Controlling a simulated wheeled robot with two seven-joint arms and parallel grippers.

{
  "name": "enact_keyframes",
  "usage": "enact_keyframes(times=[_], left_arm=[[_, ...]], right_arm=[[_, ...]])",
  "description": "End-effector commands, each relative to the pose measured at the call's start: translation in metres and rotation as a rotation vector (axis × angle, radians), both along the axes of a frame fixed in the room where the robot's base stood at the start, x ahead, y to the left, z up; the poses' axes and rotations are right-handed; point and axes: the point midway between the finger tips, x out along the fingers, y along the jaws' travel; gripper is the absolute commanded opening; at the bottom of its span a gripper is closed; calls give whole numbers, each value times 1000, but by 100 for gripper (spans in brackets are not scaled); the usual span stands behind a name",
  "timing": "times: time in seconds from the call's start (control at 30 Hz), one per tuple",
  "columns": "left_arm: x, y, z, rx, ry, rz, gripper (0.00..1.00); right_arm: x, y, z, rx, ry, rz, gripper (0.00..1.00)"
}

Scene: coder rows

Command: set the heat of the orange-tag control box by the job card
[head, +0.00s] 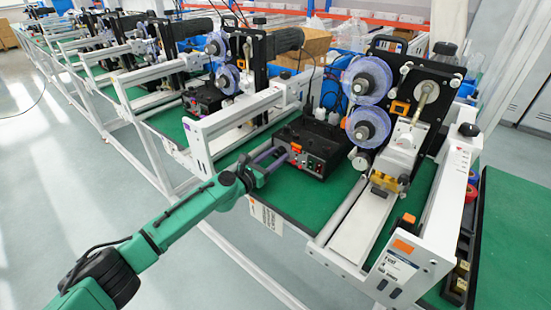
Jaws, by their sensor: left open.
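The black control box (325,147) stands on the green bench top at the centre, its front panel facing the lower left. A small orange tag (296,147) shows on its front, along with small knobs or lights; their settings are too small to read. My left gripper (280,158) is open, its fingers pointing at the front panel; I cannot tell whether they touch it. A white card with dark print (265,215) hangs at the bench's front edge below the gripper. Its text is unreadable, and I cannot tell whether it is the job card. My right gripper is not in view.
A white conveyor frame (415,250) with an orange label lies to the right. Another white rail (235,110) and a second black box (207,97) are to the left. The floor at left is clear.

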Motion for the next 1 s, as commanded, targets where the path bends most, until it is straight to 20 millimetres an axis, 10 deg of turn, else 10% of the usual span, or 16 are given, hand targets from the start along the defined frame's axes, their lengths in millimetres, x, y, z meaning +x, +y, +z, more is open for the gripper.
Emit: enact_keyframes(times=[0.13,0.27,1.0], left_arm=[[0,0,0,0,0,0,45],[0,1,0,0,0,0,0],[-1,1,-1,222,-160,0,0]], right_arm=[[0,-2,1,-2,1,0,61],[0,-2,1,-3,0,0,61],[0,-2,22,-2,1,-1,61]])
